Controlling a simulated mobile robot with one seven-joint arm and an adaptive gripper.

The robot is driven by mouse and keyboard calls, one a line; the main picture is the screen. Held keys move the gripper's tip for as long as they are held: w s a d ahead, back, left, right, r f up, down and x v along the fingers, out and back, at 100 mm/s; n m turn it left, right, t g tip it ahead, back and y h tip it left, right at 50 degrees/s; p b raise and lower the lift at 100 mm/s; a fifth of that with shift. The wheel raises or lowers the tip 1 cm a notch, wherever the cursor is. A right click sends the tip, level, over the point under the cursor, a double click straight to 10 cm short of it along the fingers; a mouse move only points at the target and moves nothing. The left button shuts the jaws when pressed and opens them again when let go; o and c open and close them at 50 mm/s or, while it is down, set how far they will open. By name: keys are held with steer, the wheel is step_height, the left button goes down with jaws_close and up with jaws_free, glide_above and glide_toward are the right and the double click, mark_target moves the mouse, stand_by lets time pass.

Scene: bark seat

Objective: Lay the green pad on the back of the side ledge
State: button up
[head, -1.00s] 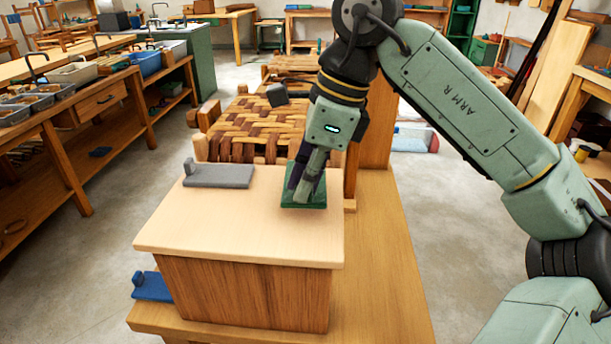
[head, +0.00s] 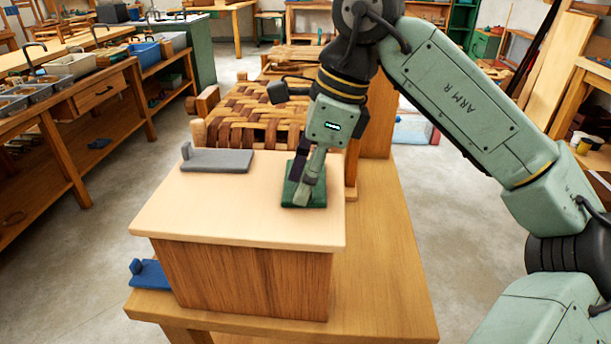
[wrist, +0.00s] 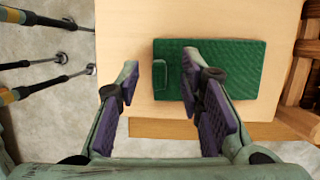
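The green pad (head: 291,194) lies flat on the pale top (head: 225,215) of a wooden block, at its right side. In the wrist view the green pad (wrist: 235,72) shows a small raised tab (wrist: 159,75) at its left end. My gripper (wrist: 160,74) is open, with the tab between its two fingertips and the right finger over the pad. In the head view my gripper (head: 307,190) points down at the pad and partly hides it. I cannot tell whether the fingers touch the pad. I cannot tell for sure which surface is the side ledge.
A grey pad (head: 220,161) lies on the left back of the pale top. A blue pad (head: 150,273) lies lower on the wooden bench (head: 385,265). A wooden post (head: 376,130) rises beside my gripper.

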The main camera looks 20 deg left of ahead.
steer(key=shift+r, duration=0.1)
steer(key=v, duration=1.2)
